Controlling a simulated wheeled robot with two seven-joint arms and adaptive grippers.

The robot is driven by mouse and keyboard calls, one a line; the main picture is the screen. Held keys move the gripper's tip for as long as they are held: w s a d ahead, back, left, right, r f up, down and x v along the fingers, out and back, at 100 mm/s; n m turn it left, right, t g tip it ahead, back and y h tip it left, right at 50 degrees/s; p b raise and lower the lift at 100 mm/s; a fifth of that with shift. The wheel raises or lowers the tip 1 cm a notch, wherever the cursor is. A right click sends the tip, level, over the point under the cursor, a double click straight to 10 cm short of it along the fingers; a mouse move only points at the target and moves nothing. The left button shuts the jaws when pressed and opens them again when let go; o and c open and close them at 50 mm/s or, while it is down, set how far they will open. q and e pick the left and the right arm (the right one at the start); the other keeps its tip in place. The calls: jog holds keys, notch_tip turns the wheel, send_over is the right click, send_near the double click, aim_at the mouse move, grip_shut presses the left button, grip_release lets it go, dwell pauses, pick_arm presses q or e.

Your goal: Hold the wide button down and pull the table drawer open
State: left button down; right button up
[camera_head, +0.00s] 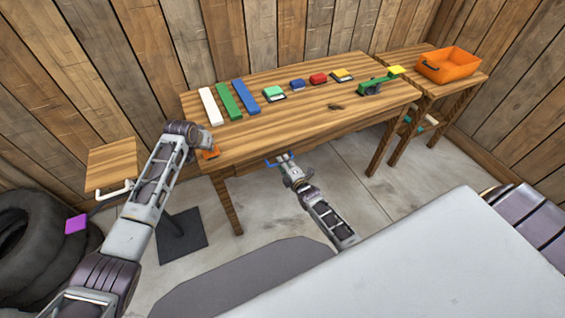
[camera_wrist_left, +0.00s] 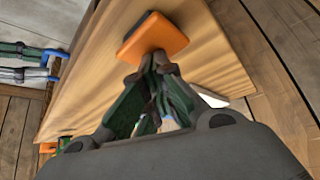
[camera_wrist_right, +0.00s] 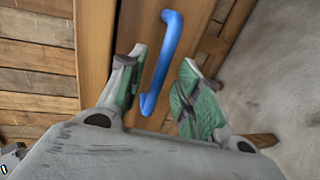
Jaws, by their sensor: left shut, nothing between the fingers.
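The wide orange button (camera_head: 210,154) sits at the table's near left corner; it also shows in the left wrist view (camera_wrist_left: 153,38). My left gripper (camera_wrist_left: 158,62) is shut and empty, its tips at the button's near edge. I cannot tell whether the button is pressed down. The blue drawer handle (camera_head: 273,162) is on the table's front, below the top; it also shows in the right wrist view (camera_wrist_right: 163,60). My right gripper (camera_head: 287,163) is open at the handle, which appears between its fingers without visible grip. The drawer front is mostly hidden in the head view.
The wooden table (camera_head: 290,120) carries white, green and blue bars, several small coloured blocks and a green object (camera_head: 372,88). An orange bin (camera_head: 448,65) stands on a side table. A small wooden stand (camera_head: 112,165) and tyres (camera_head: 35,235) are at left. Floor before the table is open.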

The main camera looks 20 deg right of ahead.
jog(key=shift+x, duration=0.9)
grip_shut()
